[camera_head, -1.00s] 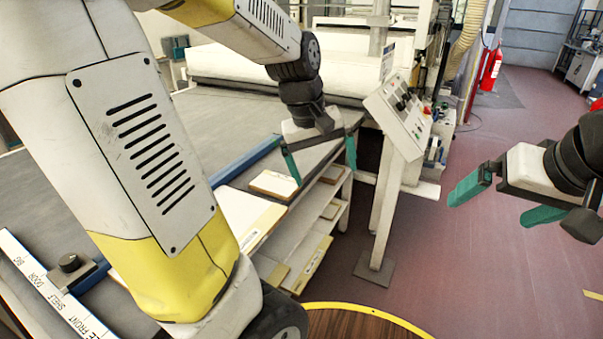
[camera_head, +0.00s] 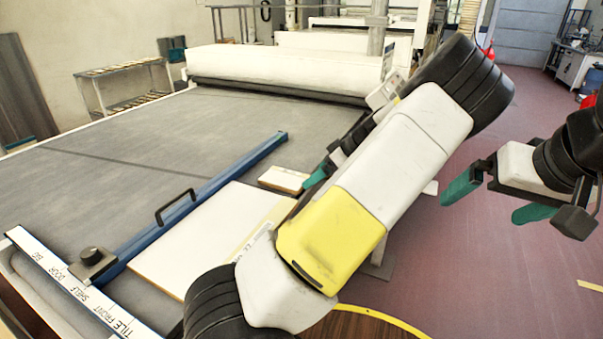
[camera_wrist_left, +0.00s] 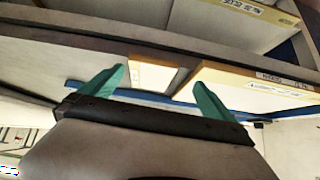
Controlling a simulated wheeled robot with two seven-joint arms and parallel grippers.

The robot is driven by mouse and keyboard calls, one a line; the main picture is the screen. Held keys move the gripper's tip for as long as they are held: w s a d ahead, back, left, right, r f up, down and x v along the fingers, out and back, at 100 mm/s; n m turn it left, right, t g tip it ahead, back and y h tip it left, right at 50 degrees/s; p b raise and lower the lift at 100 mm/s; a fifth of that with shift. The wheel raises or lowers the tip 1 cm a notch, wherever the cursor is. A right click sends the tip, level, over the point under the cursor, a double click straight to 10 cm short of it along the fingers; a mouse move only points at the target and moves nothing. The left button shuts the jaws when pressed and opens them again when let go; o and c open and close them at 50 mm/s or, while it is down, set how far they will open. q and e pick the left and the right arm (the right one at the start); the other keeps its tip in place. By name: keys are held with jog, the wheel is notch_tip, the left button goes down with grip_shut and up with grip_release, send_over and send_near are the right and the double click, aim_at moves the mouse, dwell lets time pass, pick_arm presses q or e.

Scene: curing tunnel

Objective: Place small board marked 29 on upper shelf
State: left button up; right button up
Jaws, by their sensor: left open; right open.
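A small pale board (camera_head: 284,179) lies on the grey table (camera_head: 150,130) near its right edge, beside a larger white board (camera_head: 190,250). I cannot read a number on the small one. My left gripper (camera_wrist_left: 159,80) is open and empty; in the left wrist view its teal fingers straddle the direction of the small board (camera_wrist_left: 152,76), apart from it. In the head view only one teal fingertip of it shows beside the small board; my left arm hides the rest. My right gripper (camera_head: 482,206) is open and empty over the floor. The shelves under the table edge are hidden in the head view.
A blue bar with a handle (camera_head: 190,208) crosses the table. A labelled board (camera_wrist_left: 245,14) shows beyond the table edge in the left wrist view. Red floor at right is open.

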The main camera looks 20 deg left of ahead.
aim_at(300, 182)
pick_arm(q)
jog(key=shift+y, duration=0.3)
jog(key=x, duration=0.3)
jog(key=w+x, duration=0.1)
jog(key=x, duration=0.3)
jog(key=shift+w+a+f, duration=0.15)
jog(key=shift+w+a, duration=0.05)
jog(key=shift+w, duration=0.05)
jog(key=c, duration=1.3)
